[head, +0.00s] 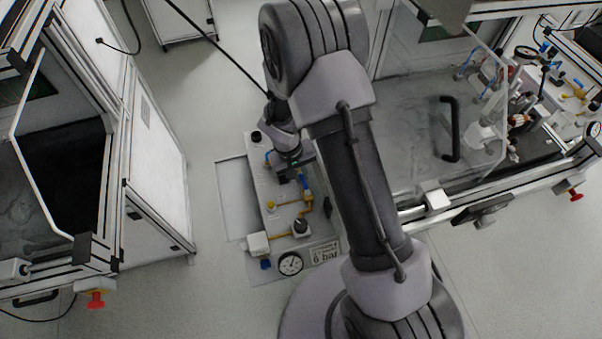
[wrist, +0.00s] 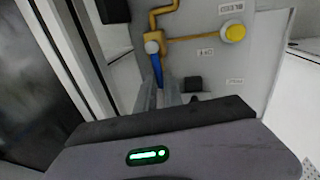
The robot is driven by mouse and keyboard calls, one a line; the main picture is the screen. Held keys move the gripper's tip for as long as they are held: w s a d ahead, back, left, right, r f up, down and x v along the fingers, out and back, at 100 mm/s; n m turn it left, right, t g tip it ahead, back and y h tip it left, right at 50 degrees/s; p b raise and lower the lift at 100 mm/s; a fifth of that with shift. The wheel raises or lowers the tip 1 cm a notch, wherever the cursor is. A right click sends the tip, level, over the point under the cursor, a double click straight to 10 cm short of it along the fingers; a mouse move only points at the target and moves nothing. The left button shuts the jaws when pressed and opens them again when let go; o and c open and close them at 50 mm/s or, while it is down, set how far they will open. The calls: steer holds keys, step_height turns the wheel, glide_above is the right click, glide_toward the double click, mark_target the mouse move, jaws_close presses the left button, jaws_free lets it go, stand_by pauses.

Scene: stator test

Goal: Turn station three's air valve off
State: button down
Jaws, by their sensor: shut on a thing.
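The air panel (head: 262,190) is a light grey plate with brass-yellow piping, lying below my arm in the head view. Its valve has a blue lever (wrist: 157,68), which also shows in the head view (head: 305,184). In the wrist view the lever runs from the round grey valve hub (wrist: 152,47) down between my fingers. My gripper (wrist: 159,92) is shut on the lever's free end. In the head view my gripper (head: 294,172) is partly hidden by my wrist and sits at the panel's upper right part.
A yellow button (wrist: 234,33) is beside the piping. A round gauge (head: 291,264) and a "6 bar" label (head: 325,253) are at the panel's lower end. Framed stations stand left (head: 155,165) and right (head: 400,130), with open floor (head: 215,90) between them.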

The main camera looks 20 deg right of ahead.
mark_target(292, 204)
steer(key=n, duration=0.1)
steer(key=a+n+b, duration=0.1)
steer(key=n, duration=0.1)
steer(key=n+t+b, duration=0.1)
steer(key=shift+s+a+n, duration=0.3)
steer(key=shift+s+a, duration=0.05)
steer(key=shift+a, duration=0.05)
steer(key=n, duration=0.2)
steer(key=s+a+n+b, duration=0.1)
steer(key=n+y, duration=0.1)
steer(key=n, duration=0.1)
steer(key=shift+s+a+n+t, duration=0.3)
steer(key=shift+t, duration=0.1)
steer(key=n, duration=0.1)
steer(key=s+n, duration=0.1)
steer(key=n, duration=0.1)
steer(key=shift+s+a+b, duration=0.2)
steer(key=shift+a+b, duration=0.05)
steer(key=shift+b, duration=0.15)
steer(key=shift+s+n+y, duration=0.3)
steer(key=shift+s+n, duration=0.1)
steer(key=shift+n, duration=0.6)
steer(key=shift+s+n+y, duration=0.3)
steer(key=shift+s+n, duration=0.05)
steer(key=shift+n, duration=0.65)
steer(key=c, duration=1.5)
jaws_free()
steer(key=shift+s, duration=0.1)
